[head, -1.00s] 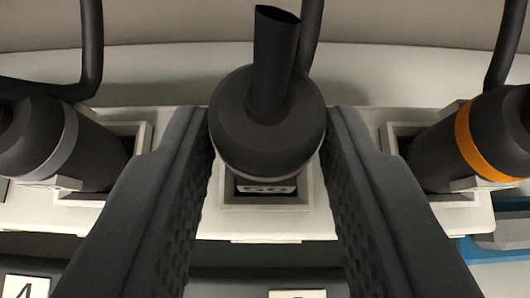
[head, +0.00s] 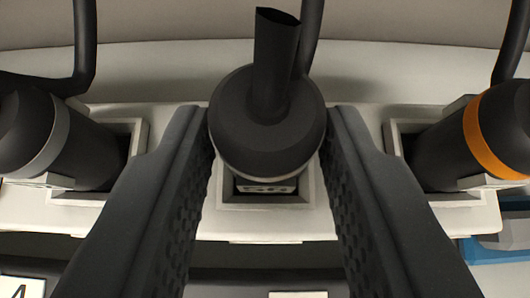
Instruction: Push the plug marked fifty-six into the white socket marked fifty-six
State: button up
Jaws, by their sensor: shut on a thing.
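A dark plug (head: 266,120) with a short cable stub stands in the centre of the head view. My gripper (head: 267,150) is shut on it, one finger on each side. Below the plug is a square white socket (head: 265,201). A small white label, partly hidden and seeming to read 56, shows at the plug's base inside the socket's frame. The plug's lower end is hidden, so I cannot tell how deep it sits.
A dark plug with a grey band (head: 50,140) sits tilted in the left socket. A dark plug with an orange band (head: 482,138) sits in the right socket. Cables rise behind both. A blue part (head: 485,252) shows at the lower right.

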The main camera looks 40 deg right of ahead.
jog(key=shift+f+b, duration=0.35)
jog(key=shift+f, duration=0.05)
dwell(0.6)
jog(key=o, duration=1.1)
jog(key=shift+o, duration=0.2)
jog(key=shift+r, duration=0.1)
jog(key=shift+v, duration=0.8)
jog(key=shift+s+a+r, duration=0.25)
jog(key=shift+s+r, duration=0.15)
jog(key=shift+s, duration=0.1)
jog(key=s+a+r+n+t+y+p, duration=0.2)
jog(key=s+r, duration=1.1)
jog(key=r, duration=0.1)
jog(key=s+a+r+n+t+y+p, duration=0.2)
jog(key=s+a+r, duration=0.1)
jog(key=s+r, duration=1)
jog(key=s+a+r+n+t+y+p, duration=0.2)
jog(key=s+r+n, duration=0.1)
jog(key=s+r, duration=1.1)
jog(key=shift+a+r+y, duration=0.3)
jog(key=shift+a+r, duration=0.1)
jog(key=shift+r, duration=0.15)
